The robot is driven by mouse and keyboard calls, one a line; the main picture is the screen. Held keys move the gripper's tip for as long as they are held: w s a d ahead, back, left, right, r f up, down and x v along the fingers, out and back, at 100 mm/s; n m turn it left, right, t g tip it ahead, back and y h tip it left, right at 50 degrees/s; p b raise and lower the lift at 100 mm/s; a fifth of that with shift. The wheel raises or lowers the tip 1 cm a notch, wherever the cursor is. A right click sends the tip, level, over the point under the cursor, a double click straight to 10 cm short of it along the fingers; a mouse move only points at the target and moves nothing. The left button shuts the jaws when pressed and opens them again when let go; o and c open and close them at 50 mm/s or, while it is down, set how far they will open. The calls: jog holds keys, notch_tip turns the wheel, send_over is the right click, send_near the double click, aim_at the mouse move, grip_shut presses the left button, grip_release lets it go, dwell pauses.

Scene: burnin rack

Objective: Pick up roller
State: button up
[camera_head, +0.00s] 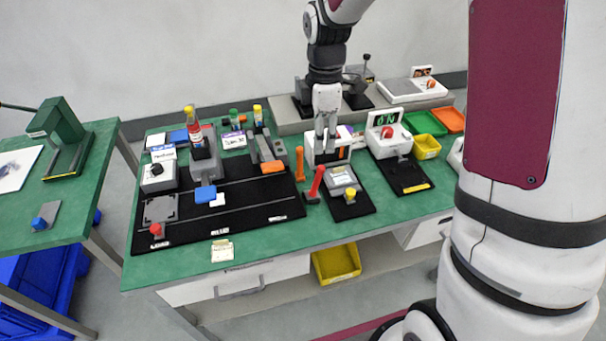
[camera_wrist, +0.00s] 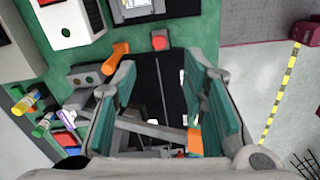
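No roller is plainly identifiable. Two upright handled tools stand side by side at the right end of the black mat. One has an orange handle (camera_head: 300,163), also in the wrist view (camera_wrist: 118,54). The other has a red handle (camera_head: 316,182) with a dark foot, and its red top shows in the wrist view (camera_wrist: 160,40). I cannot tell which, if either, is the roller. My gripper (camera_head: 325,148) points down over the back middle of the bench, right of both handles. In the wrist view my gripper (camera_wrist: 163,75) is open, with nothing held between its teal pads.
The green bench (camera_head: 180,275) carries a black mat (camera_head: 240,215) with fixtures and bottles. A white box (camera_head: 337,157) stands close to my gripper. A small instrument (camera_head: 341,178) sits right of the red handle. Yellow (camera_head: 426,146) and orange (camera_head: 450,120) bins stand at the right.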

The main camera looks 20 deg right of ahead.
aim_at(318, 179)
jog(key=shift+w+f, duration=0.15)
jog(key=shift+f, duration=0.65)
jog(key=f, duration=0.6)
jog(key=f+p, duration=0.1)
jog(key=f, duration=0.6)
jog(key=shift+s+a, duration=0.2)
grip_shut()
